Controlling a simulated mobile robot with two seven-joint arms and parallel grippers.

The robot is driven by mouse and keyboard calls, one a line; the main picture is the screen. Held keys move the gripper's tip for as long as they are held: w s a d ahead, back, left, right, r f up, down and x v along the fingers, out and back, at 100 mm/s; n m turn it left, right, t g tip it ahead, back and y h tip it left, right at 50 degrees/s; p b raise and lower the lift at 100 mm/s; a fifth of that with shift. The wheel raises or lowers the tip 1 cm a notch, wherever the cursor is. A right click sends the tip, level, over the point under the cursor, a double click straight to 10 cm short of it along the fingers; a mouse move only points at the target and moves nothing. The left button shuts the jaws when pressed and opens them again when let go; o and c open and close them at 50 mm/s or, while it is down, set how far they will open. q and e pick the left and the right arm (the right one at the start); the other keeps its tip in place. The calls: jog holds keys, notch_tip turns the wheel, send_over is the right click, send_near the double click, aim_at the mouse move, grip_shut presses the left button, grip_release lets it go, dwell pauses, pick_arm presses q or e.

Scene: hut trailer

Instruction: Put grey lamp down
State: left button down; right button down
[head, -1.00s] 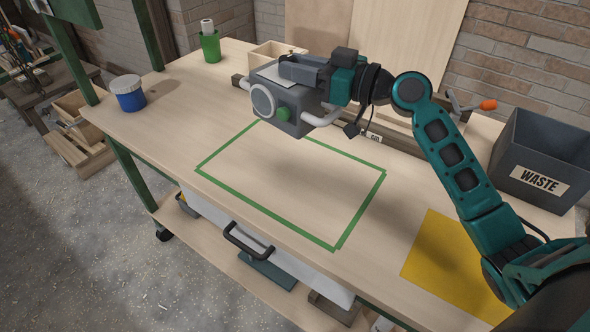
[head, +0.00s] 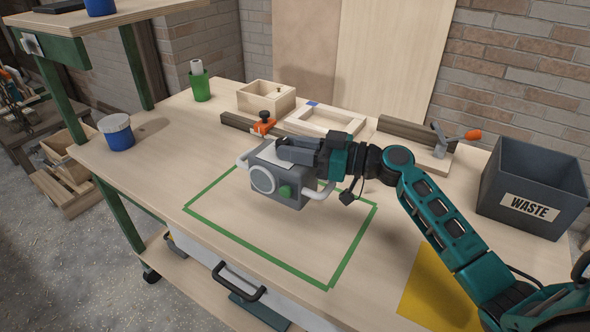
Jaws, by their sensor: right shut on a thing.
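The lamp is over the back part of a green taped rectangle (head: 348,255) on the workbench (head: 160,180). I cannot tell whether its underside touches the bench top. My left gripper is not in view.
A grey waste bin (head: 530,190) stands at the right, near a yellow mat (head: 440,290). A wooden box (head: 265,97), a wooden frame (head: 330,120) and clamps line the back. A blue tin (head: 117,133) and a green cup (head: 200,88) stand left. The taped area's front is clear.

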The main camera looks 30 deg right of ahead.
notch_tip(320, 180, down, 4)
jog(key=shift+r, duration=0.1)
jog(key=shift+f, duration=0.4)
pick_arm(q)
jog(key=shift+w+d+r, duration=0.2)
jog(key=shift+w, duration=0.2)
pick_arm(e)
jog(key=shift+f+b, duration=0.15)
jog(key=shift+b, duration=0.15)
jog(key=c, duration=0.9)
grip_release()
jog(key=shift+o, duration=0.2)
